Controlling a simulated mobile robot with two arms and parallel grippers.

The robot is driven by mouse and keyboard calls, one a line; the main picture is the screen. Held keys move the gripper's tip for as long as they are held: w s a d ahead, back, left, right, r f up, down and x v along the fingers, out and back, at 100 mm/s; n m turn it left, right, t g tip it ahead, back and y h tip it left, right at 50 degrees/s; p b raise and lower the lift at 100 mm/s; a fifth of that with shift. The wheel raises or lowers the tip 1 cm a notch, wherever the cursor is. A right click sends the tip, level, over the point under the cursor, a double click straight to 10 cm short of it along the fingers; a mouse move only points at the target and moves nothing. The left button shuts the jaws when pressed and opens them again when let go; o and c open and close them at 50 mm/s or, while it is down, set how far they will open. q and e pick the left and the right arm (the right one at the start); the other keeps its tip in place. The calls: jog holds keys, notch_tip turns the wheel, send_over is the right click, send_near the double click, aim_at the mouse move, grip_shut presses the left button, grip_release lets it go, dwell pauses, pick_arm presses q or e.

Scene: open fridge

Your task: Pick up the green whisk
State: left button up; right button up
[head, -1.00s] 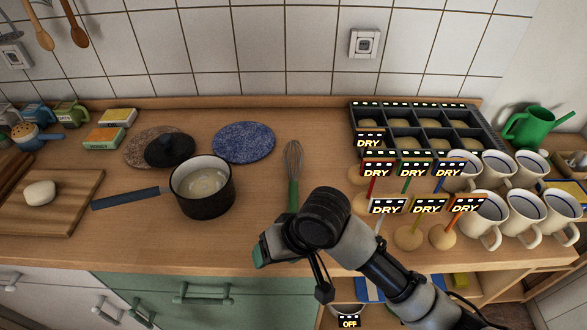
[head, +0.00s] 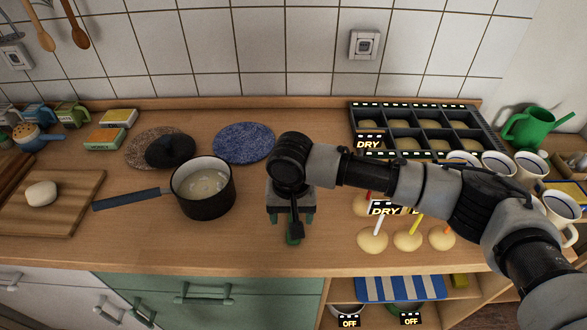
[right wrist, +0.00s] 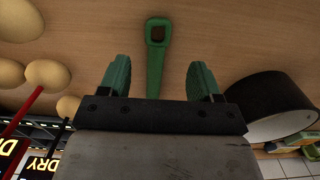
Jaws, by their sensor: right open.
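The green whisk (head: 293,238) lies on the wooden counter. In the head view only its handle end shows; my right arm hides the rest. My right gripper (head: 290,217) is directly over the handle, pointing down. In the right wrist view the green handle (right wrist: 155,62), with a dark hole at its end, lies between the two open green fingers (right wrist: 158,80). A gap shows on each side, so the fingers are apart from it. My left gripper is not in view.
A black pot (head: 205,200) stands left of my gripper; it also shows in the right wrist view (right wrist: 268,105). Dough balls with sticks (head: 407,240) and mugs (head: 530,165) stand to the right. A blue speckled mat (head: 240,143) lies behind. The counter's front edge is close.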

jog(key=shift+f, duration=0.65)
jog(key=f, duration=0.2)
jog(key=f+p, duration=0.1)
jog(key=f, duration=0.1)
jog(key=shift+w+d+f, duration=0.1)
jog(key=shift+d+f, duration=0.1)
jog(key=shift+c, duration=0.3)
jog(key=c, duration=1)
jog(key=shift+r, duration=0.15)
